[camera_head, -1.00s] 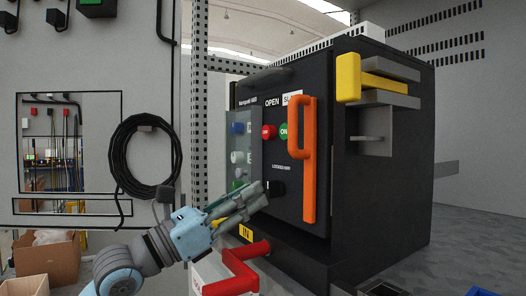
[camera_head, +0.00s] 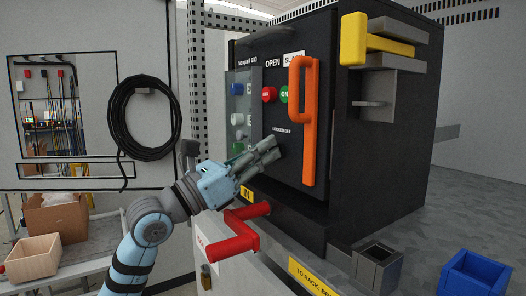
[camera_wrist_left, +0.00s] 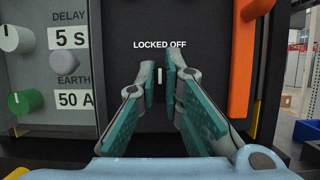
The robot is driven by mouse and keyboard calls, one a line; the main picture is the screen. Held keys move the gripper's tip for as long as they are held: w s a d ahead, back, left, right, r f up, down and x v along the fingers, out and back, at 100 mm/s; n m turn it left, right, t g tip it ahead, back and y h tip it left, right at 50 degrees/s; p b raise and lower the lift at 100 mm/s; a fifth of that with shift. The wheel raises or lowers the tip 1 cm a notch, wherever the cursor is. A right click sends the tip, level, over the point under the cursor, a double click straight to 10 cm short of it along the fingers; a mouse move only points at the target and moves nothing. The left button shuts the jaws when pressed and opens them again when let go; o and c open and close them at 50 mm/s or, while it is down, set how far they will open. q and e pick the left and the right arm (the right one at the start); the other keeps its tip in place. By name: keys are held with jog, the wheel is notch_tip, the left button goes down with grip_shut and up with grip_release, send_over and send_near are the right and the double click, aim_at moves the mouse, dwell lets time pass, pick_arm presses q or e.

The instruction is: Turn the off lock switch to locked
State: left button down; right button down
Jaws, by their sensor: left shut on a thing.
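The off lock switch (camera_wrist_left: 160,77) is a small dark knob with a white upright mark, below the "LOCKED OFF" label (camera_wrist_left: 160,44) on the black breaker panel. My left gripper (camera_wrist_left: 161,78) is shut on the switch, one finger on each side of it in the left wrist view. In the head view my left gripper (camera_head: 274,148) reaches the panel from the lower left, just under the small white label (camera_head: 282,129), and its fingers hide the switch. My right gripper is not in view.
An orange handle (camera_head: 304,120) stands out to the right of the switch. Red OFF (camera_head: 269,94) and green ON buttons are above. A column of knobs (camera_head: 238,118) is to the left. A red handle (camera_head: 237,232) sticks out below. A blue bin (camera_head: 474,272) is lower right.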

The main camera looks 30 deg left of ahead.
pick_arm(q)
jog(key=shift+m, duration=0.5)
jog(key=m+g+h, duration=0.1)
jog(key=m, duration=0.1)
jog(key=m+g+h+b, duration=0.1)
jog(key=m, duration=0.2)
jog(key=m+g+h, duration=0.1)
jog(key=m, duration=0.2)
jog(key=shift+d+m+g, duration=0.1)
jog(key=shift+m+g, duration=0.3)
jog(key=m+g+h, duration=0.1)
jog(key=m, duration=0.1)
jog(key=shift+m, duration=0.3)
jog(key=m+g+p, duration=0.1)
jog(key=m+g, duration=0.1)
jog(key=m, duration=0.3)
jog(key=shift+s+p, duration=0.1)
jog(key=shift+p, duration=0.3)
jog(key=shift+d+f+m+g+y+p, duration=0.1)
jog(key=shift+m+g+y+p, duration=0.35)
jog(key=shift+m, duration=0.8)
jog(key=shift+f+m+g+y+p, duration=0.15)
jog(key=shift+m+g+p, duration=0.45)
jog(key=shift+m, duration=0.65)
jog(key=c, duration=1.7)
grip_release()
